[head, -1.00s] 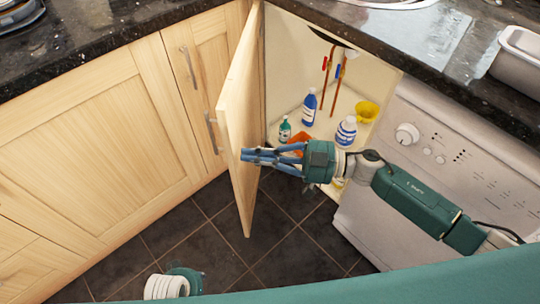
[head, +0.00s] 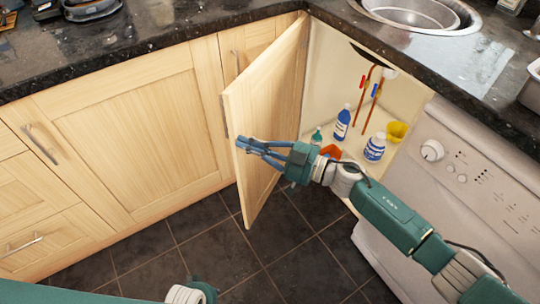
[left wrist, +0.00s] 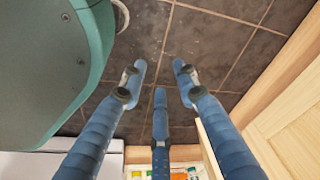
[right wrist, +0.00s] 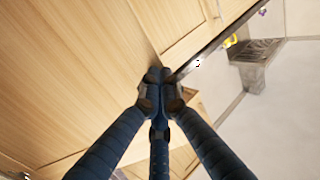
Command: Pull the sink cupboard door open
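The sink cupboard door (head: 275,90) is light wood and stands wide open, hinged at the left side of the cupboard opening. Its inner face shows in the head view, and a handle (head: 224,116) shows at its free edge. My right gripper (head: 240,144) is in front of the inner face, fingertips near the free edge. In the right wrist view its fingers (right wrist: 160,76) meet with nothing visible between them; I cannot tell whether they touch the door. My left gripper (left wrist: 160,75) is open and empty above the floor; its fingers are out of the head view.
Inside the cupboard are blue-labelled bottles (head: 342,122), a yellow bowl (head: 396,131) and copper pipes (head: 369,100). A white appliance (head: 460,170) stands to the right. Closed wood cupboards (head: 120,115) line the left. The dark tiled floor (head: 215,240) is clear.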

